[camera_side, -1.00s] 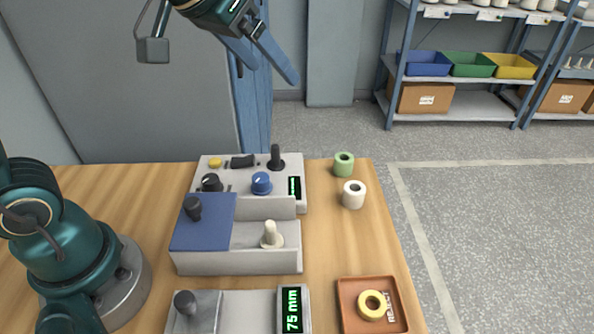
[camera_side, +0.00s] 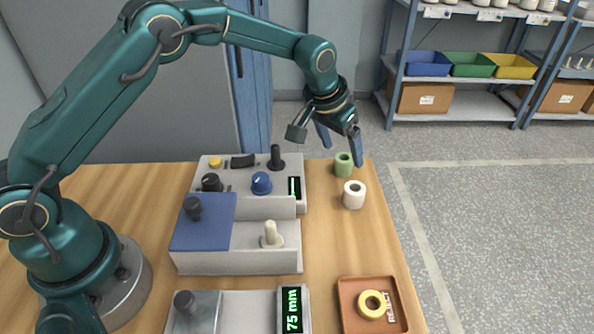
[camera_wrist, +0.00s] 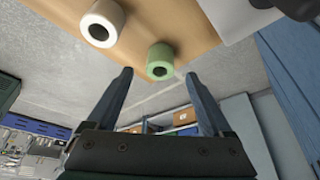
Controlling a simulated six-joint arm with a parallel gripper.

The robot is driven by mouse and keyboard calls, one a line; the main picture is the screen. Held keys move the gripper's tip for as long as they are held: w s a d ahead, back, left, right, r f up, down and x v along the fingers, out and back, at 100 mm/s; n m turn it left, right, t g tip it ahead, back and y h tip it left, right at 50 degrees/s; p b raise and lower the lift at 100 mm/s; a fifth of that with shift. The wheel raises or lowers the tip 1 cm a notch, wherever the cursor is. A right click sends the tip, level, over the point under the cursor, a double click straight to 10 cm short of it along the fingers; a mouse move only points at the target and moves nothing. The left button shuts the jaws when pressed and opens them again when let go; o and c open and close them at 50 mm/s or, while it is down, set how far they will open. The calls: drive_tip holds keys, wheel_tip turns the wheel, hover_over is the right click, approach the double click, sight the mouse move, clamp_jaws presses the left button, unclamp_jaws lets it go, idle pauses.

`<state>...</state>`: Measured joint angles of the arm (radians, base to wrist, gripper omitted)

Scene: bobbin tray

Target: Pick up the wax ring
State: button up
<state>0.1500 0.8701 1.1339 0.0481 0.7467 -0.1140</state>
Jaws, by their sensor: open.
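A thick yellow ring (camera_side: 371,304) lies in an orange-brown tray (camera_side: 347,320) marked REJECT at the front right of the table. A green ring-shaped spool (camera_side: 344,164) stands near the table's right back edge, with a white one (camera_side: 354,194) just in front of it. Which of these is the wax ring I cannot tell for sure. My gripper (camera_side: 340,149) is open and empty, tilted downward above the green spool. In the wrist view, the green spool (camera_wrist: 160,61) shows ahead, between the fingertips (camera_wrist: 160,73), and the white one (camera_wrist: 102,23) is to the upper left.
A control panel (camera_side: 226,178) with knobs, a grey block with a blue top (camera_side: 203,222) and pegs, and a unit with a 75 mm display (camera_side: 291,310) stand left of the spools. Shelves (camera_side: 462,105) stand behind. The table between the white spool and the tray is clear.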

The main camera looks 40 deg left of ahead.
sight(344, 158)
drive_tip(key=shift+x, duration=2.1)
clamp_jaws()
drive_tip(key=shift+r, duration=0.1)
